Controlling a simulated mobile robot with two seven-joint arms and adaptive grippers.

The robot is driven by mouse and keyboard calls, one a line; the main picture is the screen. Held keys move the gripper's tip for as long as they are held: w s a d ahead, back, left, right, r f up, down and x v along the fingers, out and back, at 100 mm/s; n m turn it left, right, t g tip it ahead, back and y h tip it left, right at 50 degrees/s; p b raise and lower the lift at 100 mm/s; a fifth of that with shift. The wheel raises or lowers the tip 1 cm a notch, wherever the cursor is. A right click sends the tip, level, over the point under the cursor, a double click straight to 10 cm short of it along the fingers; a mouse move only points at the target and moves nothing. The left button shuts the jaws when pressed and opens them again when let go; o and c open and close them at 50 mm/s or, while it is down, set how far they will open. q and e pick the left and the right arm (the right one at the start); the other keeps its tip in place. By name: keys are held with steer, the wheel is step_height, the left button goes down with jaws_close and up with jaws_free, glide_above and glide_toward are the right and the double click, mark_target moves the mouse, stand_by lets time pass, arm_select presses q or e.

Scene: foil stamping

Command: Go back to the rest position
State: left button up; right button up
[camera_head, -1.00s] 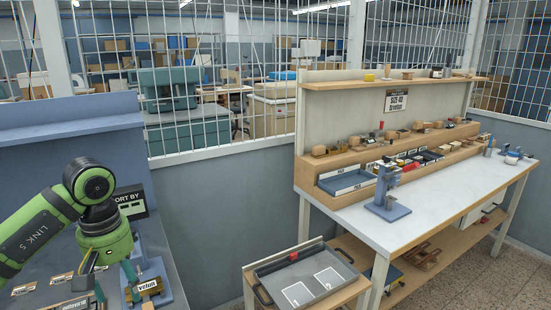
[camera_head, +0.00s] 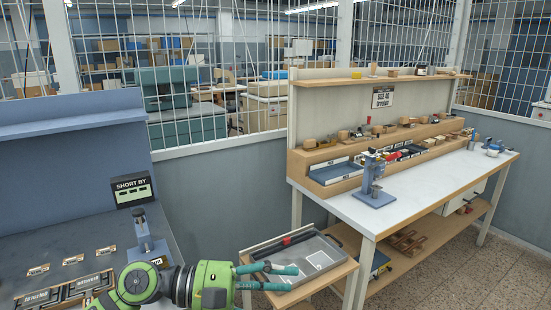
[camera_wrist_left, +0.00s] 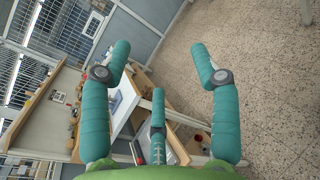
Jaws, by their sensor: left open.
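My left gripper (camera_head: 283,276) is open and empty in the head view. Its arm comes in low along the bottom edge, and its teal fingers point right, in front of the grey tray (camera_head: 325,262) on the low wooden stand. In the left wrist view the same gripper (camera_wrist_left: 160,75) shows its teal fingers spread with nothing between them. Beyond them are the tiled floor and the tilted workbench. My right gripper is in neither view.
The long white workbench (camera_head: 420,190) at right carries a blue stamping press (camera_head: 373,180) and a wooden rack. The blue bench (camera_head: 60,245) at left holds a "SHORT BY" display (camera_head: 132,190), another blue device (camera_head: 148,240) and labelled plates. Tiled floor (camera_head: 470,280) is clear at front right.

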arm_select(q)
steer(key=w+a+r+n+t+y, duration=0.1)
steer(key=w+a+r+n+t, duration=0.15)
steer(key=n+t, duration=0.85)
steer(key=w+a+r+n+t+y, duration=0.15)
steer(key=w+a+n+t, duration=0.35)
steer(key=n, duration=1)
steer(key=s+a+f+n+g+y, duration=0.1)
steer(key=s+a+f+n+y, duration=0.1)
steer(key=a+f+n+y, duration=0.65)
steer(key=s+a+f+n+g+y, duration=0.1)
steer(key=s+a+f+n+y, duration=0.35)
steer(key=f+n, duration=0.75)
steer(key=s+f+n+g, duration=0.5)
steer(key=s+f+g, duration=0.15)
steer(key=s, duration=0.35)
steer(key=s+f+n+g, duration=0.45)
steer(key=s+f, duration=0.35)
steer(key=s, duration=0.2)
step_height(320, 180, down, 22)
steer(key=s+g, duration=0.2)
steer(key=s+a+f+g+y, duration=0.1)
steer(key=s+a+f, duration=0.1)
steer(key=s+f, duration=1.3)
steer(key=shift+s+a+m, duration=0.2)
steer(key=shift+s+m, duration=0.2)
steer(key=shift+s, duration=0.05)
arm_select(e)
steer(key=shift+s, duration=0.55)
